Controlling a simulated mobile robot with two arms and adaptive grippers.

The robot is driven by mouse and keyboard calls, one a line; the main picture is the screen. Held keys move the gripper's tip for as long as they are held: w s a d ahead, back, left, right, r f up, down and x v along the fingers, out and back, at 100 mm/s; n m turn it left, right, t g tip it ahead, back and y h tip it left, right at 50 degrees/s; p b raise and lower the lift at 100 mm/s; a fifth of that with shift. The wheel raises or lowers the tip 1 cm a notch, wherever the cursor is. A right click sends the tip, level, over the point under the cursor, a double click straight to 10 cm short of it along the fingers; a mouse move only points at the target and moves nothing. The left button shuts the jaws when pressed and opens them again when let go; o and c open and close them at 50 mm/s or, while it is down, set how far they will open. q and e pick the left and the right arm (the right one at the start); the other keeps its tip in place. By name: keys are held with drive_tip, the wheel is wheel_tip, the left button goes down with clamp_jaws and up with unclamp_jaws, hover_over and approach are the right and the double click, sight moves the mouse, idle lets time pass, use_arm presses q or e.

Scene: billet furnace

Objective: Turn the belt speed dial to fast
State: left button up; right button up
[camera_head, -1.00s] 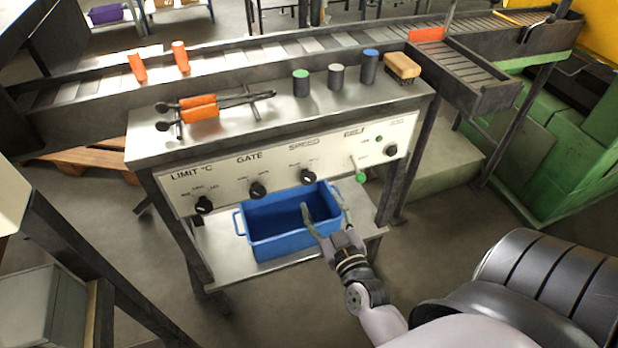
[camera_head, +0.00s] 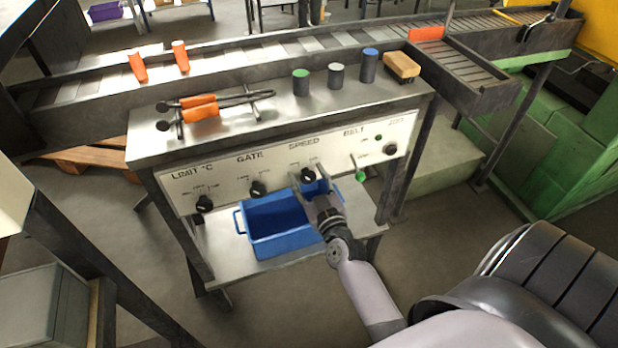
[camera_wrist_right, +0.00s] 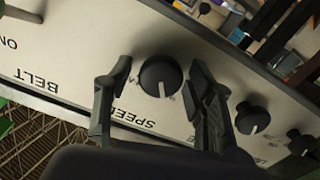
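The speed dial (camera_head: 308,175) is a round black knob under the SPEED label on the panel's white front. In the right wrist view the dial (camera_wrist_right: 160,76) has a white mark pointing down in the picture, on the side of the SPEED lettering. The small print around it is too blurred to read fully. My right gripper (camera_head: 315,183) is at the dial. In the right wrist view its two fingers (camera_wrist_right: 149,80) are spread, one on each side of the dial, with a visible gap on the left. Contact cannot be told. My left gripper is not in view.
The belt lever (camera_head: 360,175) with a green knob hangs right of the dial. The gate dial (camera_head: 258,188) and limit dial (camera_head: 204,203) are to the left. A blue bin (camera_head: 242,232) stands on the shelf below, close to my right arm. Tongs (camera_head: 220,103) lie on top.

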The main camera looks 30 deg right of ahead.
drive_tip(key=c, duration=1)
drive_tip(key=m+p, duration=0.1)
drive_tip(key=m, duration=0.1)
drive_tip(key=shift+r+m, duration=0.1)
drive_tip(key=shift+m, duration=0.3)
drive_tip(key=m+p, duration=0.1)
drive_tip(key=m, duration=0.2)
drive_tip(key=shift+d+m, duration=0.1)
drive_tip(key=shift+m, duration=0.2)
drive_tip(key=m, duration=0.3)
drive_tip(key=shift+d+m, duration=0.1)
drive_tip(key=shift+m, duration=2.1)
